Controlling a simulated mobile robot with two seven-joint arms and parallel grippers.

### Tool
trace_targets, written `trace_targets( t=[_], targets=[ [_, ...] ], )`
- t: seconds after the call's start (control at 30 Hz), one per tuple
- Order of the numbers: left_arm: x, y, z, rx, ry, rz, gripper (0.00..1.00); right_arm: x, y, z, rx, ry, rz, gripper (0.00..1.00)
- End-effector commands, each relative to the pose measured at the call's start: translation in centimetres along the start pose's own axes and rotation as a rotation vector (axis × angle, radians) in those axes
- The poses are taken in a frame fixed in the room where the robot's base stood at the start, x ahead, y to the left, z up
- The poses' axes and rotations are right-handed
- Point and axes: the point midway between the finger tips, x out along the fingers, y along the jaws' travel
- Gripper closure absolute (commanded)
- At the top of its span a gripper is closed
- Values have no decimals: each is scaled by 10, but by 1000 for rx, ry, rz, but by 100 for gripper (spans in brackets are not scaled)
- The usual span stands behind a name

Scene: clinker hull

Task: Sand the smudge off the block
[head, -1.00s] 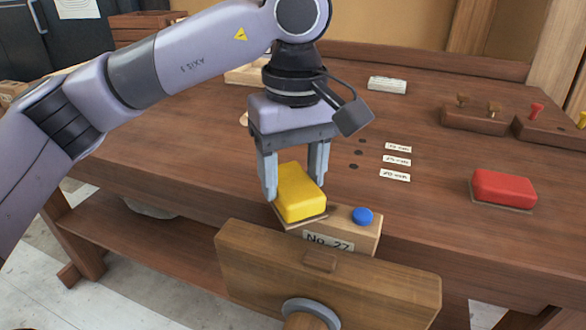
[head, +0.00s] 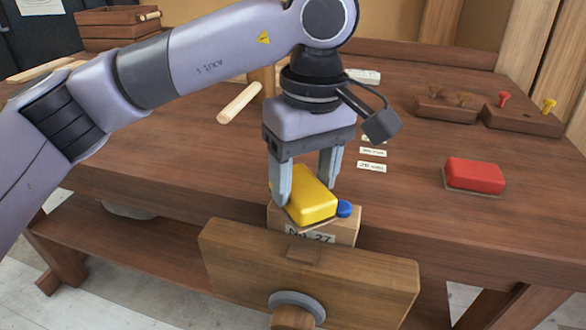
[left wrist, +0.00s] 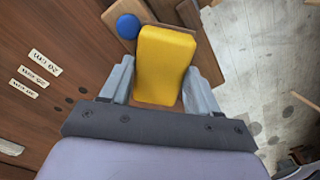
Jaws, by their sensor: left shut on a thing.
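My left gripper (head: 308,188) is shut on a yellow sanding block (head: 312,197), which also shows between the fingers in the left wrist view (left wrist: 163,62). The yellow block rests on top of the wooden block (head: 331,225) marked "No 27", which stands at the vise (head: 310,273). A blue knob-like spot (head: 344,208) is on the wooden block, right beside the yellow block. No smudge shows; the yellow block hides part of the top. A red sanding block (head: 475,174) lies on the bench to the right. My right gripper is not in view.
The wooden bench (head: 420,215) has paper labels (head: 371,167) behind the gripper. A light wooden rod (head: 239,103) lies further back. Peg racks (head: 522,121) with coloured pegs stand at the back right. The bench between the labels and the red block is clear.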

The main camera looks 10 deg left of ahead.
Motion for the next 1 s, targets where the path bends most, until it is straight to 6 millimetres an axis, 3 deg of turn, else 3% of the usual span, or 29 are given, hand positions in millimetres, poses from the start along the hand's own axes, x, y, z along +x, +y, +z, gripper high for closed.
trace_targets(
  t=[0.03,0.1,0.33,0.7,1.0],
  targets=[
    [1,12,12,8,-18,32,77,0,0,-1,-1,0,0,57],
    [1,14,14,6,-18,33,89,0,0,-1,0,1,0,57],
    [1,16,15,3,-17,33,89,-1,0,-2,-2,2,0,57],
    [1,-5,-8,-2,-15,32,89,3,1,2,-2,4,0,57],
    [1,-14,-15,1,-14,22,89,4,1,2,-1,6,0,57]
  ],
)
